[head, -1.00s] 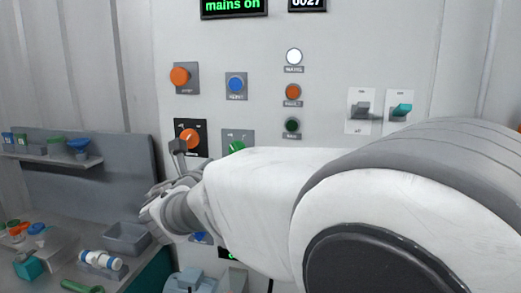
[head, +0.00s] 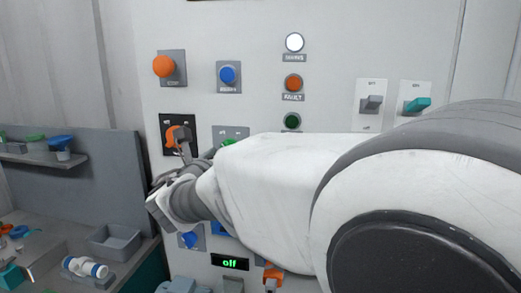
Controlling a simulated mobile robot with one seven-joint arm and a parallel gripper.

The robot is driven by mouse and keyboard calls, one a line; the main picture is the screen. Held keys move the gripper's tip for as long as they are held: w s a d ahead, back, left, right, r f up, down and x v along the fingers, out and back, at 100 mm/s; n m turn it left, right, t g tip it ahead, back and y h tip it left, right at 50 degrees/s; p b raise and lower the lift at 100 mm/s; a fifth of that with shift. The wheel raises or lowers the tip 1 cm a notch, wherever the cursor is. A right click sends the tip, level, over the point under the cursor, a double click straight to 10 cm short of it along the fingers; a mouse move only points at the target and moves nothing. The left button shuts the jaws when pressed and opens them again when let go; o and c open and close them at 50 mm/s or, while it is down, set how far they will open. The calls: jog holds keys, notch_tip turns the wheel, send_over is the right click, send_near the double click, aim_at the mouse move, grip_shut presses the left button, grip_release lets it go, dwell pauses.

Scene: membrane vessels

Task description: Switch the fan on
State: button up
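No label reading "fan" is legible, so I cannot tell which control is the fan's. An orange rotary knob (head: 171,134) sits on a black plate at the left of the light grey panel (head: 335,40). My gripper (head: 183,151) is at the lower right of this knob, with its fingers close to or touching it. I cannot tell whether they grip it. A grey toggle switch (head: 371,104) and a teal toggle switch (head: 416,105) are on white plates at the right. A small display (head: 229,262) reads "off" in green. My arm hides the panel's middle.
Above the knob are an orange button (head: 164,66) and a blue button (head: 228,75). White (head: 294,42), orange (head: 293,83) and green (head: 291,121) lamps form a column. A partly hidden green control (head: 229,142) is beside my arm. A bench with a grey bin (head: 114,243) stands left.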

grip_shut()
dwell(0.4)
jog(key=shift+m+b, duration=0.3)
jog(key=shift+b, duration=0.2)
jog(key=shift+d+m+b, duration=0.15)
jog(key=shift+m+b, duration=5.55)
jog(key=shift+b, duration=1.25)
